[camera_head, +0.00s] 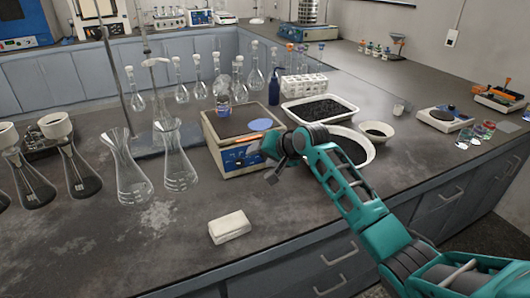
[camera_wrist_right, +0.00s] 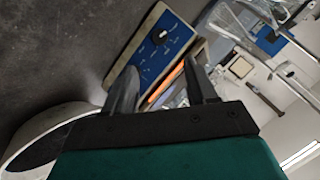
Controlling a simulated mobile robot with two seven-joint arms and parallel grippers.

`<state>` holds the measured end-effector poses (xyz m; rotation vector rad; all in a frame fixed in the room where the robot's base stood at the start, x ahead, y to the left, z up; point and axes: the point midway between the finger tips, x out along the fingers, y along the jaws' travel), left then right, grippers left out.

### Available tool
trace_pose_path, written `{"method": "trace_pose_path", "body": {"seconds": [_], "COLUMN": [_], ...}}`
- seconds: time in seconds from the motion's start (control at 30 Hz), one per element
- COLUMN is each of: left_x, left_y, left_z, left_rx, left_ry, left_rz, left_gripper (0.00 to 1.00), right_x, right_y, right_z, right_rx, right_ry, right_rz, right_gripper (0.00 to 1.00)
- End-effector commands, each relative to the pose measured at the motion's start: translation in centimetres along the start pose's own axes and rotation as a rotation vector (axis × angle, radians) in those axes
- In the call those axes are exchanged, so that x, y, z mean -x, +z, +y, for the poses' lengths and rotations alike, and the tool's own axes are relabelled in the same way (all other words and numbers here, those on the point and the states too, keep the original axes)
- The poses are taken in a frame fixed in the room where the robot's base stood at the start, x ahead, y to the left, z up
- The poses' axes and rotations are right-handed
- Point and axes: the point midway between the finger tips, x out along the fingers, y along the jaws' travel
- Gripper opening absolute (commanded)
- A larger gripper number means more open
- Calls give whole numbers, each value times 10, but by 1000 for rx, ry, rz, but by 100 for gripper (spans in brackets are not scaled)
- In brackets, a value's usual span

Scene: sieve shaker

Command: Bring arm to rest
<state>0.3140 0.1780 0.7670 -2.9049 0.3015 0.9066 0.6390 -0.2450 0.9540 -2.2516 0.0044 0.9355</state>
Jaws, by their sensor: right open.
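My right arm reaches in from the lower right in the head view, and its gripper (camera_head: 272,162) is over the bench, close to the front right corner of a box-shaped device with a blue panel (camera_head: 228,160). In the right wrist view the two dark fingers of the gripper (camera_wrist_right: 163,85) stand apart with nothing held between them. The device's blue panel (camera_wrist_right: 160,48) with a black knob shows beyond the fingers. An orange-handled item (camera_head: 247,139) lies on the device's top. My left gripper is not in view.
A white bowl (camera_head: 361,140) of dark grains is close beside my right arm, with a white tray (camera_head: 297,121) behind it. Glass flasks (camera_head: 180,170) stand left of the device. A white block (camera_head: 229,227) lies in front. The bench (camera_head: 130,250) is clear at front left.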

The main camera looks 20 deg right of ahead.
Motion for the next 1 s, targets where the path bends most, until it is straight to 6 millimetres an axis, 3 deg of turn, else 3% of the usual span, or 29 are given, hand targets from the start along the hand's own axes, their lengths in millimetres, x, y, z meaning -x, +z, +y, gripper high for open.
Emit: {"method": "trace_pose_path", "body": {"seconds": [0.67,0.77,0.83,1.0], "left_x": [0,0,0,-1], "left_y": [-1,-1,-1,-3], "left_z": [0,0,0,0], "left_rx": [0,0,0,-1], "left_ry": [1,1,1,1], "left_rz": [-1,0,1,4], "left_gripper": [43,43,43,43], "right_x": [8,8,10,33], "right_y": [3,21,47,136], "right_z": [1,7,16,48], "right_rx": [4,37,89,275], "right_ry": [1,18,40,118], "right_rz": [-3,-25,-54,-157], "right_gripper": [57,57,57,57]}}
